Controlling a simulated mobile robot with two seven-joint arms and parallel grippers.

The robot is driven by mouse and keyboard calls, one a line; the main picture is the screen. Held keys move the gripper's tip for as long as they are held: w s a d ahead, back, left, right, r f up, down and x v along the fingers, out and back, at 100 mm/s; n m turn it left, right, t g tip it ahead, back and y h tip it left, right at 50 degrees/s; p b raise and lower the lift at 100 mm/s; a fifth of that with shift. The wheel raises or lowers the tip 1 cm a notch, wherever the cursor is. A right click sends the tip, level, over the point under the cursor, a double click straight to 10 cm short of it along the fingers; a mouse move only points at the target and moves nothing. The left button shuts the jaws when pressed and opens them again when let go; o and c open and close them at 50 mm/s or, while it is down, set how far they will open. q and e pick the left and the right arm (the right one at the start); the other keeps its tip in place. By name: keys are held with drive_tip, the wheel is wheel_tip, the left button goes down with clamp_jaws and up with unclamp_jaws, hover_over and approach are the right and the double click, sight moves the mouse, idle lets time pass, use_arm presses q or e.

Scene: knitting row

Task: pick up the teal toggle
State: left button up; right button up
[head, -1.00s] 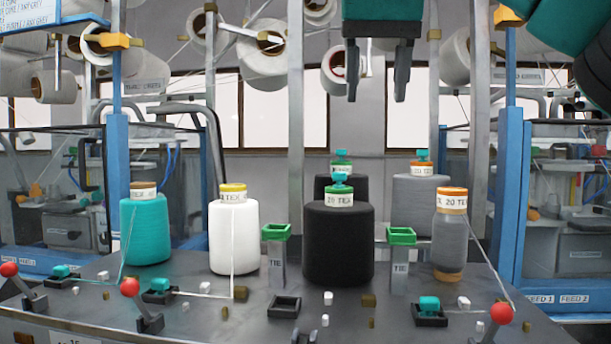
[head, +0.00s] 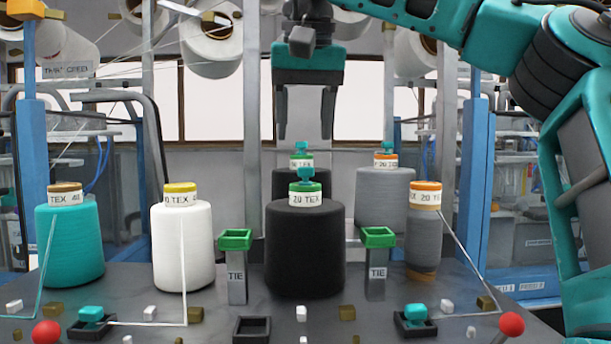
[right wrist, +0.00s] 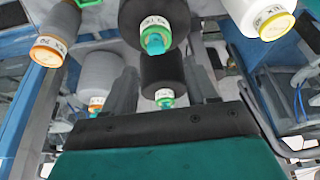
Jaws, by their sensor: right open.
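Small teal pieces show in several places, and I cannot tell which one is the toggle. Teal-topped pieces stand on the front black cone (head: 305,248), seen as a teal knob (head: 305,174), on the rear black cone (head: 302,147) and on the grey cone (head: 387,147). Teal blocks sit in black holders, one at front left (head: 90,313) and one at front right (head: 416,312). My right gripper (head: 305,135) points down, open and empty, above and apart from the black cones. In the right wrist view the fingers (right wrist: 162,72) straddle the rear black cone's knob (right wrist: 165,101). My left gripper is out of view.
Teal (head: 70,248), white (head: 183,248) and slim grey (head: 421,248) spools stand on the bench. Two green-topped TIE posts (head: 237,285) (head: 376,288) flank the front black cone. An empty black holder (head: 252,330) and red-ball levers (head: 46,332) (head: 512,323) lie in front. Yarn strands cross the sides.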

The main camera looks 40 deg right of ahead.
sight(305, 172)
drive_tip(key=shift+s+d+x, duration=0.1)
drive_tip(key=shift+x, duration=1.45)
drive_tip(key=shift+s+d+x, duration=0.1)
drive_tip(key=shift+x, duration=1.45)
drive_tip(key=c, duration=0.9)
